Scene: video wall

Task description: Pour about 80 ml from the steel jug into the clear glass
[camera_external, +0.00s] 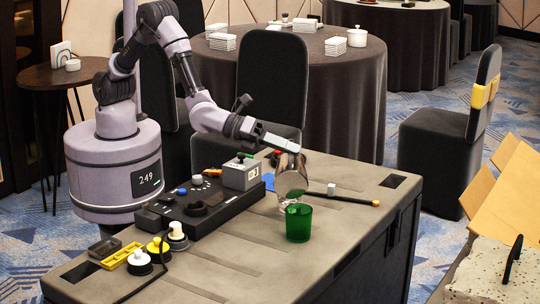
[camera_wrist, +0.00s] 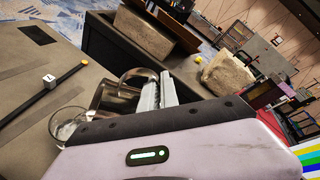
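The steel jug (camera_external: 291,173) is in my gripper (camera_external: 280,142), above the worktop. It also shows in the wrist view (camera_wrist: 115,97); its handle curves to the fingers (camera_wrist: 158,92), which look closed on it. The jug is tilted. The clear glass (camera_wrist: 68,124) is beside the jug's mouth in the wrist view. In the external view the clear glass (camera_external: 287,199) is just below the jug, partly hidden by it and a green glass. I cannot make out a stream or the liquid level.
The green glass (camera_external: 298,224) stands close in front of the clear glass. A dark rod (camera_external: 350,200) and a small pale cube (camera_external: 331,188) lie to the right. A black control panel (camera_external: 205,203) with knobs is left.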

